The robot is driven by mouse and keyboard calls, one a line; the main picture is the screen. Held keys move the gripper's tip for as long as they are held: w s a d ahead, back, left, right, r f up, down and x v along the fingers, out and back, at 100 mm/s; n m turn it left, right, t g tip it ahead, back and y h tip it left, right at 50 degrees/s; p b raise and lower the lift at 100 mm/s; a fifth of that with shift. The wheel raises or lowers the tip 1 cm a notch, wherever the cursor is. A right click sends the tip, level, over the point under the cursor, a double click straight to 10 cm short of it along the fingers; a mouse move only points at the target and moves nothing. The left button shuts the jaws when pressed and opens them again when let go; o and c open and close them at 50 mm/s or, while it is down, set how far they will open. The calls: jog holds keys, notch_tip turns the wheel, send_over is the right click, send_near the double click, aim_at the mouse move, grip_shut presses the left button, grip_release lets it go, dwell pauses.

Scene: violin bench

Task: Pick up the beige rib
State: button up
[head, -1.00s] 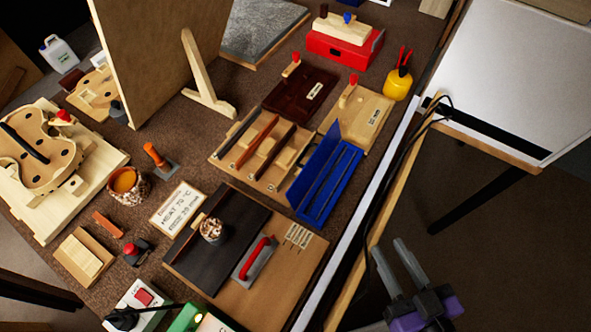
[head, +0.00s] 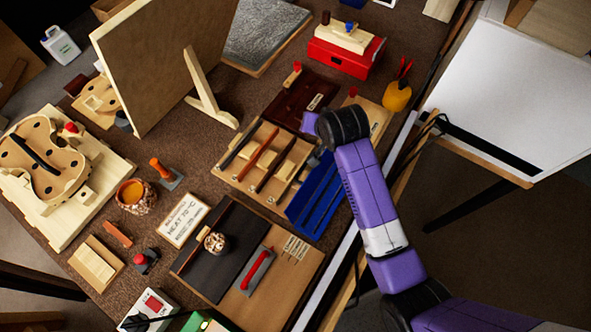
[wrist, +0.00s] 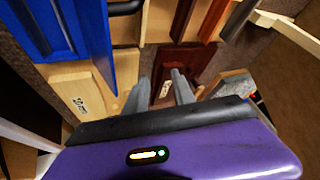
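I cannot single out a beige rib for certain. A pale wooden rack (head: 222,170) holds dark, orange-brown and dark red strips with pale blocks between them. In the head view, my purple arm reaches over these boards and hides the gripper's fingers.
A blue slotted tray (head: 315,200) stands beside the rack, partly behind my arm. A yellow pot (head: 397,97) and a red box (head: 345,60) stand farther back. A large upright panel (head: 160,60) rises left of the rack. A red-handled tool (head: 258,270) lies in front.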

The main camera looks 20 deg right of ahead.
aim_at(308, 154)
jog(key=shift+a+r+m+g, duration=0.15)
jog(key=shift+a+m+g, duration=0.4)
jog(key=shift+g, duration=0.25)
jog(key=s+a+m+g, duration=0.1)
jog(key=s+m+g, duration=0.1)
jog(key=g, duration=0.1)
jog(key=s+a+m+g+y+p, duration=0.1)
jog(key=s+g, duration=0.1)
jog(key=shift+s+a+f, duration=0.1)
jog(key=shift+a+f, duration=0.2)
jog(key=shift+f+p, duration=0.5)
jog(key=shift+f, duration=2.25)
grip_shut()
